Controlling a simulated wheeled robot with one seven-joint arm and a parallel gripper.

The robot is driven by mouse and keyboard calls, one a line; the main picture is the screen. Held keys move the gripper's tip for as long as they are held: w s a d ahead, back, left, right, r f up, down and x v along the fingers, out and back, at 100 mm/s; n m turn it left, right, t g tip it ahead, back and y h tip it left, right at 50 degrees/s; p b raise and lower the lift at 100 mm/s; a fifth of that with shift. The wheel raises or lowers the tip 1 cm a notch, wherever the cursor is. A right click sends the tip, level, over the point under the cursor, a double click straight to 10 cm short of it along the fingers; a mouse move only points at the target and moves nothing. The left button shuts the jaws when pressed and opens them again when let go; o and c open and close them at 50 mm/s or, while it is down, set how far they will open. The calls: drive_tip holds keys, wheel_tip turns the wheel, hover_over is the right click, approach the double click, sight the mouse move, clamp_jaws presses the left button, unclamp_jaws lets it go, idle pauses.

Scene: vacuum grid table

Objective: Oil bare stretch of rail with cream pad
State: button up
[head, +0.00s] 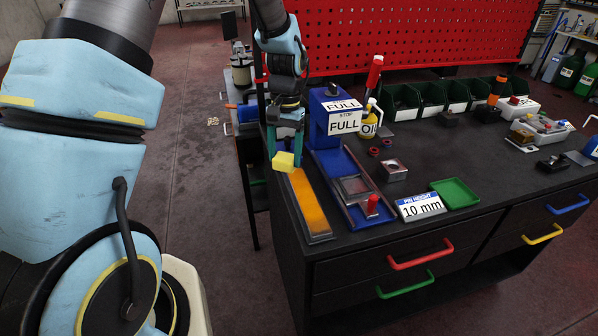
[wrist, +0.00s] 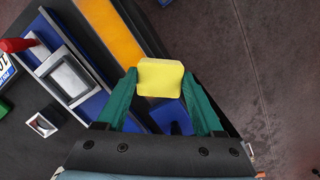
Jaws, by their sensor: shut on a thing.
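My gripper (head: 286,150) is shut on the cream pad (head: 284,161), a pale yellow block. In the wrist view the pad (wrist: 160,78) sits between the two green fingertips (wrist: 161,88). The rail (head: 308,203) lies along the left edge of the table, with a glossy orange-yellow surface. In the wrist view the rail (wrist: 112,32) runs from the top down to the pad, which hides part of it. The pad is over the far end of the rail; I cannot tell whether it touches.
A blue stand (head: 322,124) marked FULL rises right of my gripper. A blue track with a metal block (head: 354,188) and a red knob (head: 373,204) lies beside the rail. A "10 mm" sign (head: 421,207) and green tray (head: 455,193) are further right. The floor is left of the table.

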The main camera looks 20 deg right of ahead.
sight(284, 158)
drive_tip(key=shift+r, duration=1.55)
